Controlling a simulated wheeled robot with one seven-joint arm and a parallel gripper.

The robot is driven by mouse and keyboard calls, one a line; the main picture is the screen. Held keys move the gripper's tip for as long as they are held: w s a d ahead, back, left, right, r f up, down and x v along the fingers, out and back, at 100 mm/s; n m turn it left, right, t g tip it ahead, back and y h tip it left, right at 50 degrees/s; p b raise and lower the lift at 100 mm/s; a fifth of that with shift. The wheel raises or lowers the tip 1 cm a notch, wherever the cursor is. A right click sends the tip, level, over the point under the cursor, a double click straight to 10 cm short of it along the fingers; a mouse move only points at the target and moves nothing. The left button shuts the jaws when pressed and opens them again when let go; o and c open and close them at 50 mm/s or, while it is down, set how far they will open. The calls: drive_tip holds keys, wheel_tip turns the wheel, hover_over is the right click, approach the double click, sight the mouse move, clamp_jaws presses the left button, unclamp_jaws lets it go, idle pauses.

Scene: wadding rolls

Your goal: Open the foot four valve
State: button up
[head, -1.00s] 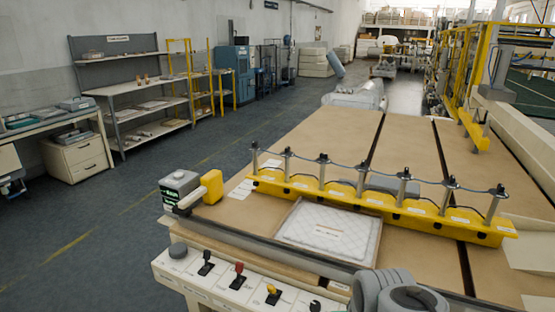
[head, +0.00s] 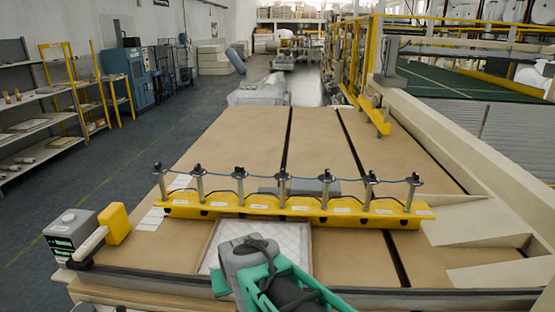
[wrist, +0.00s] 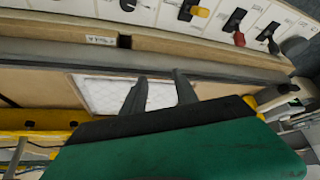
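A yellow bar (head: 340,210) lies across the brown table, carrying several upright metal posts with dark knobs, joined by a thin blue line. The fourth post from the left (head: 281,188) stands near the middle of the bar. Labels along the bar are too small to read, so I cannot tell which valve is foot four's. My gripper (wrist: 158,78) shows in the wrist view with its two dark fingers apart and nothing between them. In the head view my arm's end is in front of the bar, over the white quilted pad (head: 300,240); the fingers are hidden there.
The wrist view shows a white panel with yellow (wrist: 201,12), black (wrist: 235,20) and red (wrist: 239,39) levers above the table edge.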

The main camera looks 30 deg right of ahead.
sight(283, 171)
drive_tip(key=w+d+r+m+t+h+p, duration=0.1)
drive_tip(key=w+d+r+t+h, duration=0.1)
drive_tip(key=w+d, duration=0.4)
drive_tip(key=w+d+r+m+t+h+p, duration=0.2)
drive_tip(key=w+d+r, duration=0.4)
drive_tip(key=d, duration=0.4)
drive_tip(key=w+d+r+m+t+h+p, duration=0.1)
drive_tip(key=w+d+r+m+t+h, duration=0.1)
drive_tip(key=w+d+r+t+h, duration=0.2)
drive_tip(key=shift+w+d+r+h+p, duration=0.1)
drive_tip(key=shift+w+d+r+h, duration=0.15)
drive_tip(key=shift+w+d, duration=0.4)
drive_tip(key=shift+w+d+r+h+p, duration=0.1)
drive_tip(key=shift+w+d+r+h, duration=0.2)
drive_tip(key=shift+d, duration=0.65)
drive_tip(key=shift+w+d+r+h+p, duration=0.1)
drive_tip(key=shift+w+d+h, duration=0.15)
drive_tip(key=shift+w+d, duration=0.45)
drive_tip(key=shift+d+r+t, duration=0.15)
drive_tip(key=shift+d+t, duration=0.15)
drive_tip(key=p+x, duration=0.2)
drive_tip(key=x, duration=0.5)
drive_tip(key=shift+w, duration=0.15)
clamp_jaws()
